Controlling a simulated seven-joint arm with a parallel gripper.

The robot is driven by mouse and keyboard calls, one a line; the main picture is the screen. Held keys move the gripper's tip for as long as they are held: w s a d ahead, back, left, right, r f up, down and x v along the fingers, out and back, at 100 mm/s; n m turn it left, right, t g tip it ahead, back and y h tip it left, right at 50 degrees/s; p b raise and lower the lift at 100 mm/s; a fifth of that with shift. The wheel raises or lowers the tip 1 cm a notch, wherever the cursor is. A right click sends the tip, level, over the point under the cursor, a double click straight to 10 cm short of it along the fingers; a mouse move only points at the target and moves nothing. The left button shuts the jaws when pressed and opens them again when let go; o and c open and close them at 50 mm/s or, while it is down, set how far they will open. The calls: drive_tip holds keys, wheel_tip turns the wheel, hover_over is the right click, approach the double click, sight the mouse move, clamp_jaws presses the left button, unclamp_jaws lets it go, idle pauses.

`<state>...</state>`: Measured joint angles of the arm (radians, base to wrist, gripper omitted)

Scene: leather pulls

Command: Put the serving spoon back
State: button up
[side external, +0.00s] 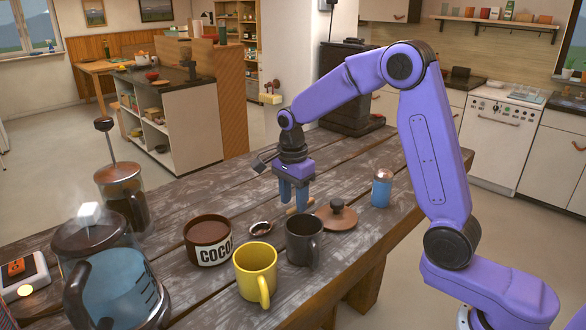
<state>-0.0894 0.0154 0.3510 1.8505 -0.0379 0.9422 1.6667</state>
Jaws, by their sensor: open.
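The serving spoon (261,229) lies on the wooden table, its dark bowl toward the left and its light wooden handle running right, under my gripper. My gripper (293,205) points down with its blue fingers low over the handle. The fingers are open; whether they straddle the handle or touch it I cannot tell. The open cocoa tin (208,252), brown with a cream label, stands left of the spoon. A brown lid with a dark knob (337,216) lies on the table right of my gripper.
A dark grey mug (304,245) and a yellow mug (256,272) stand in front of the spoon. A blue shaker (381,188) is at the right. A French press (122,193) and a glass kettle (110,275) stand at the left. The table behind the tin is clear.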

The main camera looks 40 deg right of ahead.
wheel_tip(320, 180, up, 17)
drive_tip(key=s+a+f+n, duration=0.2)
drive_tip(key=s+n, duration=0.2)
drive_tip(key=n, duration=0.1)
drive_tip(key=s+a+f+n, duration=0.2)
drive_tip(key=s+n, duration=0.3)
drive_tip(key=s+a+f+n, duration=0.3)
drive_tip(key=s+n, duration=0.2)
drive_tip(key=n, duration=0.1)
drive_tip(key=shift+f, duration=0.1)
drive_tip(key=s+d+f+n, duration=0.2)
drive_tip(key=s+f+n, duration=0.1)
drive_tip(key=s+n, duration=0.4)
drive_tip(key=s+d+f+n, duration=0.3)
drive_tip(key=s+n, duration=0.4)
drive_tip(key=s, duration=0.4)
drive_tip(key=shift+s+f+n+y, duration=0.3)
drive_tip(key=shift+s+f+y, duration=0.1)
drive_tip(key=shift+f, duration=0.4)
drive_tip(key=shift+o, duration=0.3)
drive_tip(key=shift+w, duration=0.1)
drive_tip(key=shift+o, duration=1.4)
